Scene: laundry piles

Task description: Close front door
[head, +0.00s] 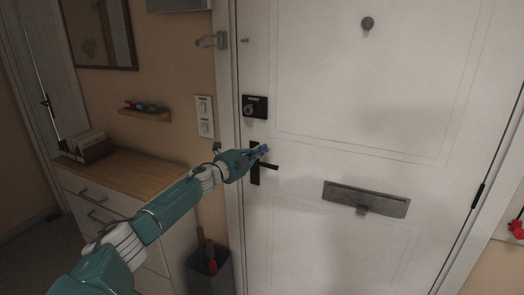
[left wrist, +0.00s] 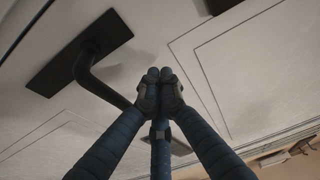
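The white front door (head: 330,120) fills the right half of the head view. Its left edge sits at the door frame (head: 228,130); I cannot tell whether it is latched. A black lever handle (head: 256,170) on a dark plate is near that edge, under a black lock (head: 255,106). My left gripper (head: 262,150) is in front of the handle plate, just above the lever. In the left wrist view, the handle (left wrist: 92,62) is left of my left gripper (left wrist: 160,78), its lever end passing behind a finger. The fingertips are together with nothing seen between them. My right gripper is out of view.
A dresser (head: 130,168) with a wooden top stands left of the door, with a dark bin (head: 210,272) beside it. A mail slot (head: 365,198) is on the door. A small shelf (head: 146,113) and switches (head: 204,116) are on the wall.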

